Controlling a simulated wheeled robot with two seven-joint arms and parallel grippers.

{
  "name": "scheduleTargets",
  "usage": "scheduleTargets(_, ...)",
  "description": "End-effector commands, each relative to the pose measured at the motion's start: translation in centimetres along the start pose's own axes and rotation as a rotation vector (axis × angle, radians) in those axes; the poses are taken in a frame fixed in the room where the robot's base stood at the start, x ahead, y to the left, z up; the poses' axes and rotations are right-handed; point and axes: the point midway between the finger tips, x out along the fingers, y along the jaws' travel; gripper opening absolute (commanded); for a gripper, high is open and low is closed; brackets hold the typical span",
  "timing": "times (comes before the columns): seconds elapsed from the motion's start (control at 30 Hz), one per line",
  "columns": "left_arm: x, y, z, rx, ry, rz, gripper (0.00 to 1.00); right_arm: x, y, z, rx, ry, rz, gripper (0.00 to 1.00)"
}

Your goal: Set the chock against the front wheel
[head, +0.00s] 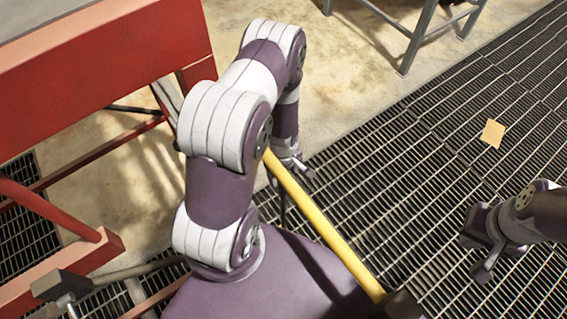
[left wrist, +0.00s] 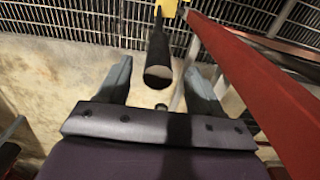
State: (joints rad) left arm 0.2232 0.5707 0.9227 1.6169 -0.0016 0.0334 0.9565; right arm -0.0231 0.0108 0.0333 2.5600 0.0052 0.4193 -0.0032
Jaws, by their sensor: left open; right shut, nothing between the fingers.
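I cannot make out a chock or a front wheel for certain in either view. A yellow bar (head: 318,218) with a dark end slopes across the head view, partly behind my left arm. My left gripper (head: 289,170) hangs beyond that arm, small and partly hidden. In the left wrist view its fingers (left wrist: 157,68) are open, with a black cylinder (left wrist: 160,48) showing between them and a yellow piece (left wrist: 166,7) at its far end. I cannot tell whether the fingers touch it. My right gripper (head: 481,262) is shut and empty over the grating.
A red frame (head: 110,75) stands at the left; a red beam (left wrist: 262,95) shows at the right of the wrist view. A grey stand (head: 415,40) is at the back. A tan square (head: 493,133) lies on the open grating (head: 400,150).

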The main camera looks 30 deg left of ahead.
Motion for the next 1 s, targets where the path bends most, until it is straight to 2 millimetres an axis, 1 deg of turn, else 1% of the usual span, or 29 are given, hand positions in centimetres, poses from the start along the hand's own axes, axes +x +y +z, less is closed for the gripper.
scheduleTargets(0.03,-1.1,0.1,0.0,0.0,0.002,0.003,0.66,-0.3,0.0,0.0,0.0,0.0,0.0,0.0)
scheduleTargets(0.2,-5.4,0.1,0.0,0.0,0.004,0.005,0.66,-0.8,0.0,-0.1,0.0,0.0,0.0,0.0)
scheduleTargets(0.3,-7.8,0.1,0.0,0.0,0.004,0.005,0.66,-1.0,0.0,-0.1,0.0,0.0,0.0,0.0)
scheduleTargets(0.4,-9.6,0.0,0.1,0.0,0.003,0.004,0.66,-1.1,0.0,-0.1,0.0,0.0,0.0,0.0)
scheduleTargets(0.5,-10.9,0.0,0.1,0.0,0.004,0.004,0.66,-1.2,0.0,-0.1,0.0,0.0,0.0,0.0)
scheduleTargets(0.6,-11.5,0.0,0.1,0.0,0.003,0.003,0.66,-1.2,0.0,-0.1,0.0,0.0,0.0,0.0)
scheduleTargets(0.87,-11.8,0.1,0.1,0.003,0.004,0.004,0.66,-1.2,0.0,-0.1,0.0,0.0,0.0,0.0)
scheduleTargets(0.97,-13.1,1.0,-0.3,0.05,0.022,0.029,0.66,-1.3,0.0,-0.2,0.0,0.0,0.0,0.0)
scheduleTargets(1.0,-14.1,1.7,-0.7,0.092,0.038,0.05,0.66,-1.4,0.0,-0.2,0.0,0.0,0.0,0.0)
